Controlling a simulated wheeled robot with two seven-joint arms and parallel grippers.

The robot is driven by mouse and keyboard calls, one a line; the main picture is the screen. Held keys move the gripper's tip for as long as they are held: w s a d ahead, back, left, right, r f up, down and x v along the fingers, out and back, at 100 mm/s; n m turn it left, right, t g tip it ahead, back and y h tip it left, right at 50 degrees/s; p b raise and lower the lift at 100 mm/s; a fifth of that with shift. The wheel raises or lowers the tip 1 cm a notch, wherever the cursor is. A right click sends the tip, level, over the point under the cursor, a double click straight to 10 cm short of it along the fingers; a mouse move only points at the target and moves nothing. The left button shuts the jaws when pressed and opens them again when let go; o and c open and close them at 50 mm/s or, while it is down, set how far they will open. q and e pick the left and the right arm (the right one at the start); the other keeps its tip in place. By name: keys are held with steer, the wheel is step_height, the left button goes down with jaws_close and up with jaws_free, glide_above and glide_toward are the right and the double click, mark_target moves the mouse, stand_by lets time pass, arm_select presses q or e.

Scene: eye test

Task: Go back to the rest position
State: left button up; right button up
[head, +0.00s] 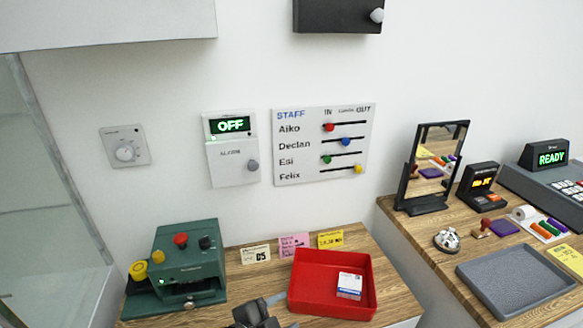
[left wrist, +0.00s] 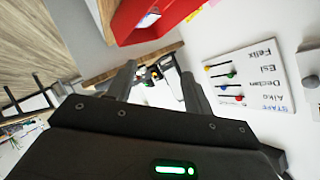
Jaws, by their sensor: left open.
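My left gripper (head: 262,310) shows at the bottom edge of the head view, dark and partly cut off, in front of the wooden desk and just left of the red tray (head: 325,312). In the left wrist view its two fingers (left wrist: 160,75) stand apart with nothing held between them. The red tray also shows at the top of that view (left wrist: 185,14), beyond the fingers. A white and blue card box (head: 349,286) lies in the tray. My right gripper is in neither view.
A green machine (head: 188,262) with knobs stands left on the desk (head: 232,283). Several note cards (head: 293,245) stand behind the tray. On the wall are a dial (head: 124,152), an OFF alarm panel (head: 231,150) and a staff board (head: 322,143). A second desk (head: 425,222) at right holds a mirror (head: 433,165) and grey tray (head: 515,277).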

arm_select(q)
steer(key=s+a+f+n+g+y, duration=0.35)
steer(key=s+a+f+n, duration=0.35)
steer(key=s+a, duration=0.35)
steer(key=s+a+f+n+g+y, duration=0.3)
steer(key=s+a+f+n+y, duration=0.2)
steer(key=s+a+f+n, duration=0.5)
step_height(320, 180, down, 25)
steer(key=a+m+g, duration=0.1)
steer(key=a+m, duration=0.1)
steer(key=m, duration=0.1)
steer(key=s+a+f+g, duration=0.1)
steer(key=s+a+f, duration=0.2)
steer(key=s+f, duration=1.1)
steer(key=s, duration=0.2)
steer(key=shift+s+f, duration=0.3)
steer(key=shift+s, duration=0.1)
